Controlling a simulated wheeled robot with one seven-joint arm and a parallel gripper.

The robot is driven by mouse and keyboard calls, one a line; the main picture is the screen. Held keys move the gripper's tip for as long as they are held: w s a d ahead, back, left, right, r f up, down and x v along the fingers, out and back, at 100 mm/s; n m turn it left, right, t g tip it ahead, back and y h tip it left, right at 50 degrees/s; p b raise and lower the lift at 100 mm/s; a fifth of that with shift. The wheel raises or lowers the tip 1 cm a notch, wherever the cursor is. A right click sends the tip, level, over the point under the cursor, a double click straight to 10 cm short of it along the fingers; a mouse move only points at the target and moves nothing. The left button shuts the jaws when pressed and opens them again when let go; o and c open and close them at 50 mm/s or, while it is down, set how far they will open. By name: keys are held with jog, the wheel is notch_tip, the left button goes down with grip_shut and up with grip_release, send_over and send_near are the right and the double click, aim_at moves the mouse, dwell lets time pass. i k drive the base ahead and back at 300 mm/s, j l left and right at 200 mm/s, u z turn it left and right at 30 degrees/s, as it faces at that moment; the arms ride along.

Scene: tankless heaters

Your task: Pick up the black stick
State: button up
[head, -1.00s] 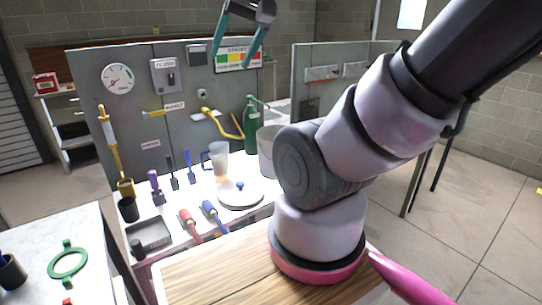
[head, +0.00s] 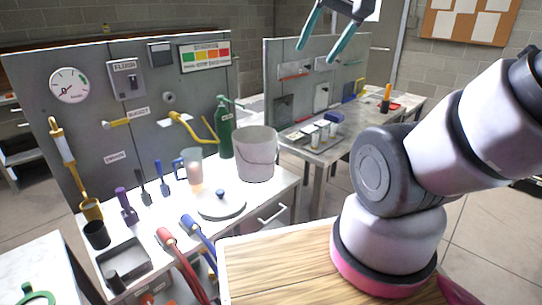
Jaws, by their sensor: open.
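No thing in view is plainly a black stick. A small dark upright tool (head: 144,187) stands at the back of the white bench, beside a blue one. A short dark cylinder (head: 113,281) is at the front of the grey tray. I cannot tell whether either is the black stick. My gripper (head: 316,54) is at the top of the head view, its teal fingers spread and empty. It hangs high in front of the right-hand grey panel, well apart from both dark things.
The white bench (head: 262,205) holds a bucket (head: 256,155), a green bottle (head: 224,130), a jug (head: 190,168), a round lid (head: 221,204) and red and blue hoses. A wooden top (head: 275,265) is in front. A second bench (head: 325,155) stands behind, with floor between.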

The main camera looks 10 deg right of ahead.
aim_at(137, 171)
jog(key=i+u, duration=0.1)
jog(key=u, duration=0.25)
jog(key=i+j+u, duration=0.1)
jog(key=u, duration=0.25)
jog(key=i+u, duration=0.15)
jog(key=u, duration=0.2)
